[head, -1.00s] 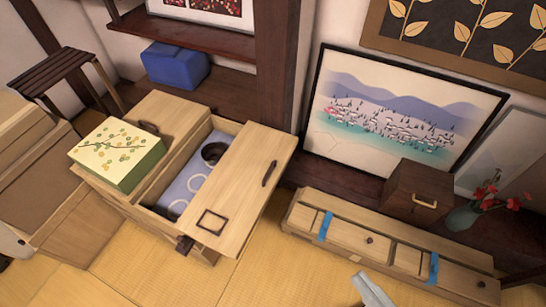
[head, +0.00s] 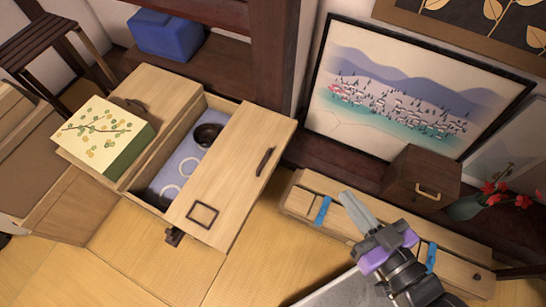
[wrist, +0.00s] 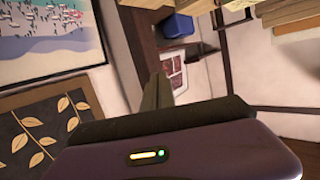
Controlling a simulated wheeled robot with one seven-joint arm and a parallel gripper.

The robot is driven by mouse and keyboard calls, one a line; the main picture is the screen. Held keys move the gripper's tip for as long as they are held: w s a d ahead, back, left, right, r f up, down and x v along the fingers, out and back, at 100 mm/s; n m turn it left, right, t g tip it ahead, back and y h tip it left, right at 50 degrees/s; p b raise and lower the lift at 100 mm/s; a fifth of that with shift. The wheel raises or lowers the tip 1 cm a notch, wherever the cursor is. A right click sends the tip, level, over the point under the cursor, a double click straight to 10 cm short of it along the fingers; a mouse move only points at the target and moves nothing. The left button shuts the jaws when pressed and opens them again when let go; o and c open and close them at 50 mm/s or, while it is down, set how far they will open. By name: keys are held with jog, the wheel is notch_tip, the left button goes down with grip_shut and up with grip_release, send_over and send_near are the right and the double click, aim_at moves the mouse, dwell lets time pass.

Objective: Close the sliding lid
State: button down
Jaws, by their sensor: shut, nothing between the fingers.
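The sliding lid (head: 233,165) is a pale wooden panel with a dark bar handle (head: 265,161) and a dark square frame (head: 202,214). It lies over the right part of a wooden chest (head: 150,193) and overhangs its right side. The compartment left of the lid is open, showing a lavender lining (head: 178,160), a dark round bowl (head: 207,134) and pale rings (head: 168,193). My gripper (head: 357,211) is shut and empty, to the right of the lid and apart from it, in front of the long wooden box. Its fingers also show in the wrist view (wrist: 158,92).
A green patterned box (head: 104,137) sits on the chest's left part. A long wooden box (head: 310,188) with blue straps lies at right. Behind it stand a small dark chest (head: 420,180), red flowers (head: 495,195) and a framed picture (head: 400,100). Tatami is clear in front.

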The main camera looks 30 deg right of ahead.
jog(key=w+d+f+m+g, duration=0.25)
jog(key=w+d+f, duration=0.4)
jog(key=w, duration=0.45)
jog(key=m+g+y+b, duration=0.2)
jog(key=m+g+y, duration=0.3)
jog(key=m+g, duration=0.15)
send_over(271, 169)
jog(key=shift+m, duration=0.4)
notch_tip(271, 169, down, 20)
jog(key=shift+d, duration=0.1)
